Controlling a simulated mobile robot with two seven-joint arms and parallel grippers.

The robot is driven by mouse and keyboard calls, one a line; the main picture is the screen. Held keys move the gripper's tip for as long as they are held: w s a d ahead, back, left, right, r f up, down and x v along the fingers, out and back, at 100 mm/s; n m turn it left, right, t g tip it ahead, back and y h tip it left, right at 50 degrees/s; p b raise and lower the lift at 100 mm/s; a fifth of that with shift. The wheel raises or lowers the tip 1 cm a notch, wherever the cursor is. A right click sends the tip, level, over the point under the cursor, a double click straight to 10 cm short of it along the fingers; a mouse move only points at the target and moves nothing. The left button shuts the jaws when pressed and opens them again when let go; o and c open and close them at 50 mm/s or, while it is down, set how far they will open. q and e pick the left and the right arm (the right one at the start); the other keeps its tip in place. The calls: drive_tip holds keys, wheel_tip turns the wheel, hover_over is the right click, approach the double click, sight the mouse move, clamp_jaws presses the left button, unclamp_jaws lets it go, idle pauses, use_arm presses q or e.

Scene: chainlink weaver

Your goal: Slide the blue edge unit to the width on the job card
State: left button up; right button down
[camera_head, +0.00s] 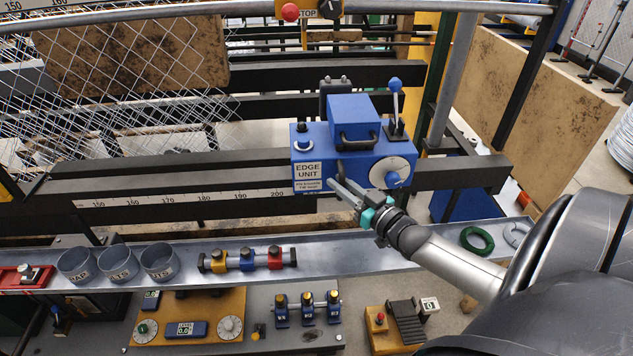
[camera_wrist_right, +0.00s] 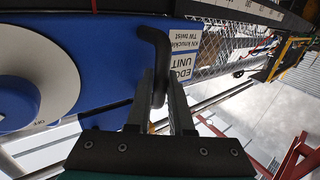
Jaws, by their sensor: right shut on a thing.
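The blue edge unit (camera_head: 312,145) sits on a dark rail (camera_head: 450,174); its left side stands just right of the 200 mark on the scale (camera_head: 190,197). It has a blue-knobbed lever (camera_head: 395,98), standing up at its right, and a white dial (camera_head: 378,172). My right gripper (camera_head: 344,190) is at the front of the unit. In the right wrist view its fingers (camera_wrist_right: 163,100) are shut on the unit's black handle (camera_wrist_right: 157,45). The handle's grip is partly hidden in the head view. I cannot make out the job card. My left gripper is out of view.
A grey tray (camera_head: 330,262) runs below the rail, with labelled cups (camera_head: 118,264), a coloured roller piece (camera_head: 247,259) and a green ring (camera_head: 476,240). Chain-link mesh (camera_head: 130,60) is at the left. A red stop button (camera_head: 291,12) is at the top.

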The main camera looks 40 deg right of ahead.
drive_tip(key=s+d, duration=0.1)
drive_tip(key=d, duration=0.1)
drive_tip(key=s+d, duration=0.2)
drive_tip(key=shift+s+d, duration=0.1)
drive_tip(key=shift+d, duration=0.25)
drive_tip(key=c, duration=1.1)
unclamp_jaws()
drive_tip(key=s, duration=1.5)
drive_tip(key=shift+s, duration=0.15)
